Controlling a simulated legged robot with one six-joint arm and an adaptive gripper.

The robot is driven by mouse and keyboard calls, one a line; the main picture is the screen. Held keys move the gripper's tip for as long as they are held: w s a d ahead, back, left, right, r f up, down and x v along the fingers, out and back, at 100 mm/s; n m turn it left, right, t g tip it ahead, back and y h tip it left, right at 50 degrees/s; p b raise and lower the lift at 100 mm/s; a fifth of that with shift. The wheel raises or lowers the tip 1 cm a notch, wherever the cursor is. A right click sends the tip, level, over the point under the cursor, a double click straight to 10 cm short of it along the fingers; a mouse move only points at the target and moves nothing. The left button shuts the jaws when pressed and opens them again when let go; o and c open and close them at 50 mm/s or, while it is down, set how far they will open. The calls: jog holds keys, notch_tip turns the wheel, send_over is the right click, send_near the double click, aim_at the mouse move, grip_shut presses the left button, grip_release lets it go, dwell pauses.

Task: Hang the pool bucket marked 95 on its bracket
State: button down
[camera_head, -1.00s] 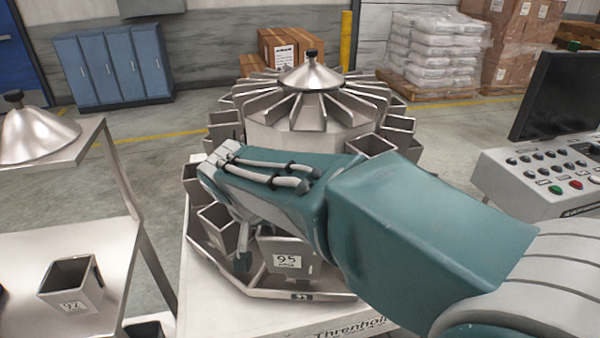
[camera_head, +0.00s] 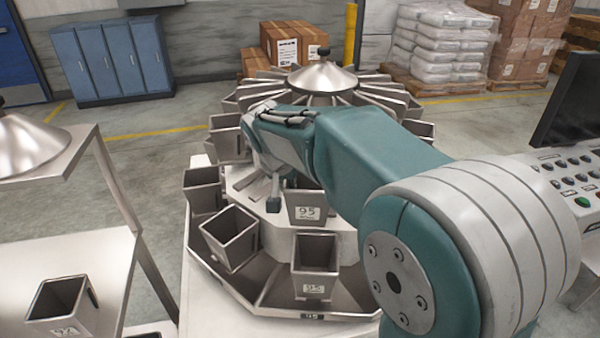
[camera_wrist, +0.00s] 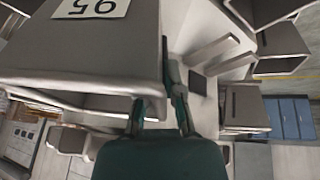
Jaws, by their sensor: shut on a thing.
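My gripper (camera_head: 273,198) is shut on the side wall of a grey metal bucket marked 95 (camera_head: 307,200), held upright against the weigher's central body. In the wrist view the fingers (camera_wrist: 161,112) pinch the bucket's edge, and its label (camera_wrist: 90,9) shows upside down. A second bucket marked 95 (camera_head: 316,262) stands lower, in front, above the rim. Pale prongs (camera_wrist: 212,50) stick out from the body beside the held bucket in the wrist view. I cannot tell whether the held bucket touches a bracket; its back is hidden.
A tilted bucket (camera_head: 231,238) and another bucket (camera_head: 203,190) are close on the left. The weigher's rim tray (camera_head: 240,288) runs below. A side table (camera_head: 95,262) carries another bucket (camera_head: 62,305). A control console (camera_head: 565,185) stands at right.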

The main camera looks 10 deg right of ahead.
jog(key=w+d, duration=0.2)
jog(key=w, duration=0.1)
jog(key=shift+w+r, duration=0.1)
jog(key=w+d, duration=0.1)
jog(key=w+d+f, duration=0.1)
jog(key=shift+w+f, duration=0.2)
jog(key=shift+w, duration=0.15)
jog(key=shift+f, duration=0.15)
jog(key=c, duration=0.8)
grip_release()
jog(key=shift+f, duration=0.1)
